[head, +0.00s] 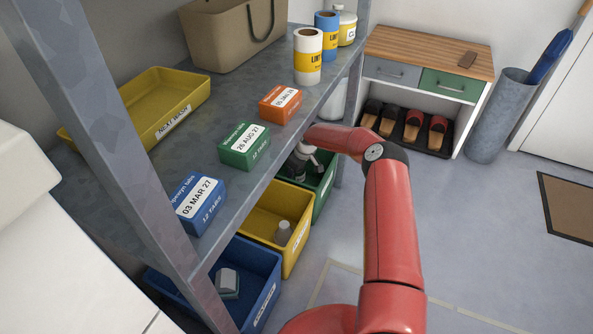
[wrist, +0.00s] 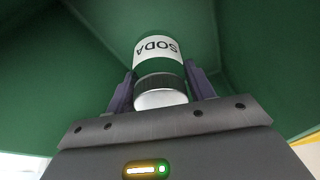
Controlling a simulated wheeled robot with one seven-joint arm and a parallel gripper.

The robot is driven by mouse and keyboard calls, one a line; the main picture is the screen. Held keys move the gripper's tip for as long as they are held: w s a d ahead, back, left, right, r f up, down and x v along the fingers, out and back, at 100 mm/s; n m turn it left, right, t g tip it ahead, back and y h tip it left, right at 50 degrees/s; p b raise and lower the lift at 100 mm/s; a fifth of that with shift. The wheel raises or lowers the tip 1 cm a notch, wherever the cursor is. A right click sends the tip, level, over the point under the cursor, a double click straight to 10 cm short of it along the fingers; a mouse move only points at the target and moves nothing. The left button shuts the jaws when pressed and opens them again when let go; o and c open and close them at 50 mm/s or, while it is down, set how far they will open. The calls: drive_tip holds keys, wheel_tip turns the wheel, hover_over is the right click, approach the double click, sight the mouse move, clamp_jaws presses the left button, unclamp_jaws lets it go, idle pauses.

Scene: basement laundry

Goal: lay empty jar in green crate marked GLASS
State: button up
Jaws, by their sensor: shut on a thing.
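My gripper (wrist: 160,74) is shut on a jar (wrist: 158,62) with a green body, a white SODA label and a dark ridged cap with a pale top. The jar's cap end faces the wrist camera. Green crate walls (wrist: 100,45) surround the jar in the wrist view, so it is inside or just within the crate's mouth. Whether it touches the floor of the crate I cannot tell. In the head view the green crate (head: 322,196) stands under the shelf, partly hidden by my arm. My gripper (head: 300,162) shows only in part there, and the crate's marking is not readable.
A yellow crate (head: 297,257) with a pale bottle and a blue crate (head: 262,305) stand beside the green one. The shelf (head: 255,185) above carries several boxes, a yellow tray (head: 190,82) and rolls. Open floor (head: 480,230) lies to the right.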

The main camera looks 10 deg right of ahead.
drive_tip(key=shift+f+b, duration=0.6)
drive_tip(key=o, duration=1)
drive_tip(key=shift+o, duration=0.2)
drive_tip(key=shift+r, duration=0.1)
